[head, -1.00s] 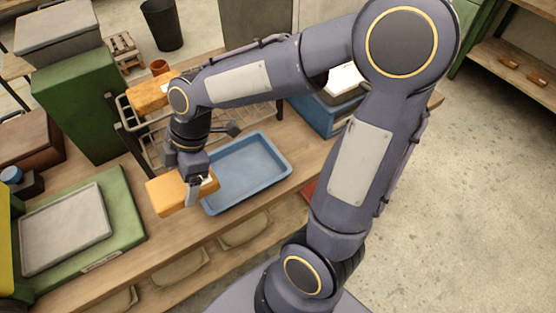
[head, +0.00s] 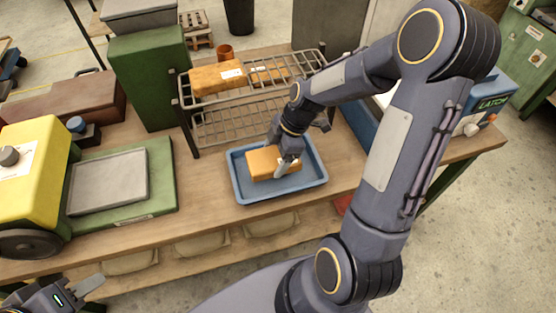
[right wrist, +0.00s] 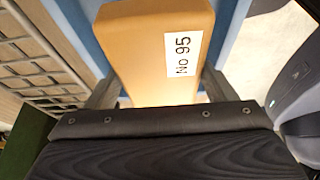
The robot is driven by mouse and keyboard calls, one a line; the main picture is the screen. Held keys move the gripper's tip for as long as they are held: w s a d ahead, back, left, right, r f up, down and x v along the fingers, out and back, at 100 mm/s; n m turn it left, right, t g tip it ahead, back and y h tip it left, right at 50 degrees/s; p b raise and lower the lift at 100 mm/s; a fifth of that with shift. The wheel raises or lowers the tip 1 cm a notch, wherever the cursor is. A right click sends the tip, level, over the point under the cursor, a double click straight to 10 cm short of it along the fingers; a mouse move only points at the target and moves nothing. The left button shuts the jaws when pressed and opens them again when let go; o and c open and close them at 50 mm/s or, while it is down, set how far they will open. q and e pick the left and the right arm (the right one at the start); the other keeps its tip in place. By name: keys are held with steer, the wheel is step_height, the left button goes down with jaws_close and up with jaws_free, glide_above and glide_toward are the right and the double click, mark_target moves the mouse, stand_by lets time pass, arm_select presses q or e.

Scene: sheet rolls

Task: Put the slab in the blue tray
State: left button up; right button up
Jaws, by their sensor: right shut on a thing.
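The slab (head: 262,163) is an orange-tan block with a white label. In the right wrist view the slab (right wrist: 140,50) lies between my fingers, its label reading "No 95". My right gripper (head: 288,166) is shut on the slab's right end. In the head view the slab is within the outline of the blue tray (head: 242,192); whether it touches the tray floor I cannot tell. The tray's blue also shows beside the slab in the right wrist view (right wrist: 80,30). My left gripper (head: 88,295) is at the bottom left corner, partly cut off, its fingers apart and empty.
A wire rack (head: 215,128) behind the tray holds more orange blocks (head: 217,79). A green scale with a grey plate (head: 108,182) and a yellow machine (head: 35,165) stand to the left. Bare wooden bench (head: 205,205) lies between scale and tray.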

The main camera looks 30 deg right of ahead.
mark_target(278, 163)
steer(key=shift+d+f, duration=0.2)
steer(key=shift+f, duration=0.05)
steer(key=shift+w+d+f, duration=0.1)
steer(key=shift+f, duration=0.8)
steer(key=shift+w+d+f, duration=0.1)
steer(key=shift+f, duration=0.8)
steer(key=shift+f, duration=0.2)
steer(key=o, duration=1.4)
steer(key=shift+r, duration=0.1)
